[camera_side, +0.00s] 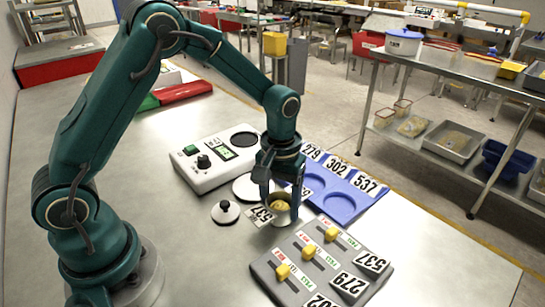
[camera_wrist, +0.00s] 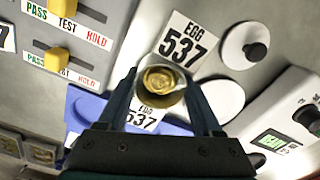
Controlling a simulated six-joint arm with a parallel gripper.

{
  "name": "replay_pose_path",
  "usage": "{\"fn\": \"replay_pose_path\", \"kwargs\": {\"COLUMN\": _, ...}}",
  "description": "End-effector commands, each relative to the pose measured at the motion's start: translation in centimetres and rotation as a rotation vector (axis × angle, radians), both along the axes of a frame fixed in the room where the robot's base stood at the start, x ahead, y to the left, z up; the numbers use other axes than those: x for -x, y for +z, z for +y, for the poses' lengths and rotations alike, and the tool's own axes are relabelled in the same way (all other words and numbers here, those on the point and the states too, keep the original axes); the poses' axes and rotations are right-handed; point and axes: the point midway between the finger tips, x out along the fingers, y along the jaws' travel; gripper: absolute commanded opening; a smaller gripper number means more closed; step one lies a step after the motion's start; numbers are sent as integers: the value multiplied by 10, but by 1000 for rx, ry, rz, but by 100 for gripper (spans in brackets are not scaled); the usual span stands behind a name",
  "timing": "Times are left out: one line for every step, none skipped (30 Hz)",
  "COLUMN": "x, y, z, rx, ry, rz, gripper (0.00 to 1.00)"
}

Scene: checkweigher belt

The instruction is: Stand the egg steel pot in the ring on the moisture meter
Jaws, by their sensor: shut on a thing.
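My gripper (camera_side: 281,197) points down and is shut on the small steel pot (camera_side: 281,213), which has yellow contents. In the wrist view the pot (camera_wrist: 160,78) is upright between the two fingers. I cannot tell whether it touches the table. The white moisture meter (camera_side: 205,170) stands behind and left of the pot, with a green button, a black knob and a lit display. A dark round ring (camera_side: 243,139) is on its right part, apart from the pot. In the wrist view the meter (camera_wrist: 290,120) shows only partly, at the right edge.
A lid with black knob (camera_side: 225,212), a white disc (camera_side: 246,188) and an EGG 537 card (camera_side: 262,216) lie near the pot. A blue tray (camera_side: 345,208) with round recesses is behind right. A grey panel with yellow sliders (camera_side: 310,265) is in front.

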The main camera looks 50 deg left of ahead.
Motion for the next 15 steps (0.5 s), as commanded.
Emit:
{"fn": "replay_pose_path", "kwargs": {"x": 0, "y": 0, "z": 0, "rx": 0, "ry": 0, "rz": -1, "gripper": 3}}
{"fn": "replay_pose_path", "kwargs": {"x": 0, "y": 1, "z": 0, "rx": 0, "ry": 0, "rz": -1, "gripper": 3}}
{"fn": "replay_pose_path", "kwargs": {"x": 0, "y": 1, "z": 0, "rx": 0, "ry": 0, "rz": -1, "gripper": 3}}
{"fn": "replay_pose_path", "kwargs": {"x": 0, "y": 0, "z": 0, "rx": 0, "ry": 0, "rz": 0, "gripper": 3}}
{"fn": "replay_pose_path", "kwargs": {"x": 0, "y": 0, "z": 0, "rx": 0, "ry": 0, "rz": 0, "gripper": 3}}
{"fn": "replay_pose_path", "kwargs": {"x": 0, "y": -1, "z": 0, "rx": 0, "ry": 0, "rz": 0, "gripper": 3}}
{"fn": "replay_pose_path", "kwargs": {"x": 0, "y": -2, "z": 0, "rx": 0, "ry": 0, "rz": 0, "gripper": 3}}
{"fn": "replay_pose_path", "kwargs": {"x": 0, "y": -3, "z": 0, "rx": 0, "ry": 0, "rz": 0, "gripper": 3}}
{"fn": "replay_pose_path", "kwargs": {"x": 0, "y": -4, "z": 0, "rx": 0, "ry": 0, "rz": 1, "gripper": 3}}
{"fn": "replay_pose_path", "kwargs": {"x": 0, "y": -4, "z": 0, "rx": 0, "ry": 0, "rz": 0, "gripper": 78}}
{"fn": "replay_pose_path", "kwargs": {"x": 0, "y": -4, "z": 0, "rx": 0, "ry": 0, "rz": 0, "gripper": 90}}
{"fn": "replay_pose_path", "kwargs": {"x": 0, "y": -4, "z": 0, "rx": 0, "ry": 0, "rz": 1, "gripper": 97}}
{"fn": "replay_pose_path", "kwargs": {"x": 0, "y": -4, "z": 0, "rx": 0, "ry": 0, "rz": 1, "gripper": 97}}
{"fn": "replay_pose_path", "kwargs": {"x": 0, "y": -4, "z": 0, "rx": 0, "ry": 0, "rz": 1, "gripper": 97}}
{"fn": "replay_pose_path", "kwargs": {"x": 0, "y": -4, "z": 0, "rx": 0, "ry": 0, "rz": 1, "gripper": 97}}
